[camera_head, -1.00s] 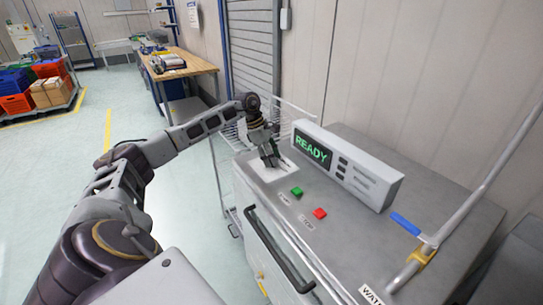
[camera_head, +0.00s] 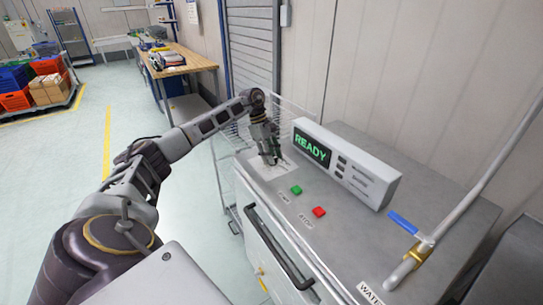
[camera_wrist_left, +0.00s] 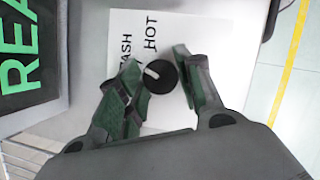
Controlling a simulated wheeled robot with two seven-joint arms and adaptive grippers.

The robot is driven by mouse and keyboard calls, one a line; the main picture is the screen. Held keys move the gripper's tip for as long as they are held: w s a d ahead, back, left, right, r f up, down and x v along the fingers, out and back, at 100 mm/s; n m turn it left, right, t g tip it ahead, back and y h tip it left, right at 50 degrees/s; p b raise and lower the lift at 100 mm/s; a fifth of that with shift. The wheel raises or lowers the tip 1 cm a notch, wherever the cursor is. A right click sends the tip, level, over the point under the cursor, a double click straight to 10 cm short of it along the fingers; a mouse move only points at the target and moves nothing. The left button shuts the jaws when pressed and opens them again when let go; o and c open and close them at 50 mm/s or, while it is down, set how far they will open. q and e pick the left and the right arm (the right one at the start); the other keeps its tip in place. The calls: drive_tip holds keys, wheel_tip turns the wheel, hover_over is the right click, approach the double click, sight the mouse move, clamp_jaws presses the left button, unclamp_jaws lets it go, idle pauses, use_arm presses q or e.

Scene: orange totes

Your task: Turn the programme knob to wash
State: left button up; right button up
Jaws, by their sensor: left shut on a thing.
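The programme knob (camera_wrist_left: 165,81) is a round black dial with a white pointer mark, on a white label plate (camera_wrist_left: 190,27) in the left wrist view. The pointer slants to the upper left there, towards the partly covered word ending in "ASH" (camera_wrist_left: 126,48). The word "HOT" (camera_wrist_left: 151,33) stands beside it. My left gripper (camera_wrist_left: 160,82) is shut on the knob, one green-padded finger on each side. In the head view my left gripper (camera_head: 271,160) reaches down to the plate (camera_head: 264,170) and hides the knob. My right gripper is not in view.
A display box (camera_head: 345,166) reading "READY" stands on the grey machine top (camera_head: 425,240), close to the gripper. A green button (camera_head: 296,190) and a red button (camera_head: 319,211) sit in front. A pipe with a blue-handled valve (camera_head: 404,223) rises at the right.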

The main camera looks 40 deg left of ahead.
use_arm(q)
drive_tip(key=o, duration=1)
drive_tip(key=v, duration=1.2)
drive_tip(key=shift+s, duration=0.1)
idle(0.5)
